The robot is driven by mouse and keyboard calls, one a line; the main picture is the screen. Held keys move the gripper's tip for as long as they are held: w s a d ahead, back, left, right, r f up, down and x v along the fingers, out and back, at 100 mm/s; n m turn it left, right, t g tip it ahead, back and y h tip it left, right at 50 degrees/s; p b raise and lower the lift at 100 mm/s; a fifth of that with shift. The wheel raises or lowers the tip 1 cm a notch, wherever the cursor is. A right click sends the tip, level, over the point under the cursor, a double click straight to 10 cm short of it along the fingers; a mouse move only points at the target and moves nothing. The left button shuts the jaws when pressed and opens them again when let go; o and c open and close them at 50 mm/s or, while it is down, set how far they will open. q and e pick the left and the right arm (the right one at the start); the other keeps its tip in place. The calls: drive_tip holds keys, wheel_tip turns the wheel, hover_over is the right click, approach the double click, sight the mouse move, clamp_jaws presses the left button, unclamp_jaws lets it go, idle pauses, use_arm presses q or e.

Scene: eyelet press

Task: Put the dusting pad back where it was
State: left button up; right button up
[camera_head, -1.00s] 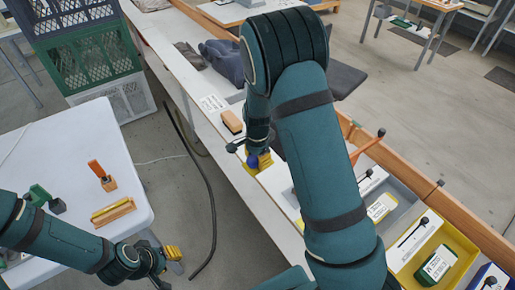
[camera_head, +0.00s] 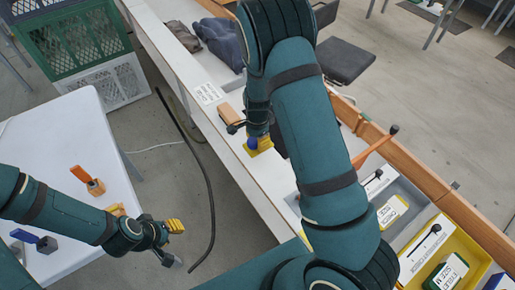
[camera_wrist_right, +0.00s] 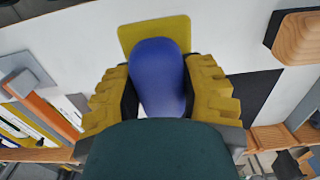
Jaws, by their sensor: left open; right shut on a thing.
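My right gripper (camera_wrist_right: 160,92) is shut on a blue rounded thing (camera_wrist_right: 157,70), which I take for the dusting pad. In the head view the blue thing (camera_head: 252,143) shows low at the right wrist, over the long white bench (camera_head: 230,138). A flat yellow square (camera_wrist_right: 152,30) lies just beyond or under it in the right wrist view; whether they touch I cannot tell. My left gripper (camera_head: 172,242) is open and empty, over the gap by the white table's right side.
A wooden block (camera_head: 228,113) sits on the bench near my right gripper. A white card (camera_head: 208,93) and dark cloth (camera_head: 222,45) lie farther back. Grey and yellow trays (camera_head: 455,240) stand at right. The white table (camera_head: 75,135) at left carries an orange-handled tool (camera_head: 88,180). A dark cable crosses the floor.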

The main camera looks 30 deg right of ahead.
wheel_tip(320, 180, down, 4)
drive_tip(key=shift+r, duration=0.25)
drive_tip(key=shift+f, duration=0.4)
drive_tip(key=shift+f+b, duration=0.1)
drive_tip(key=shift+b, duration=0.25)
drive_tip(key=o, duration=1.1)
drive_tip(key=shift+c, duration=0.2)
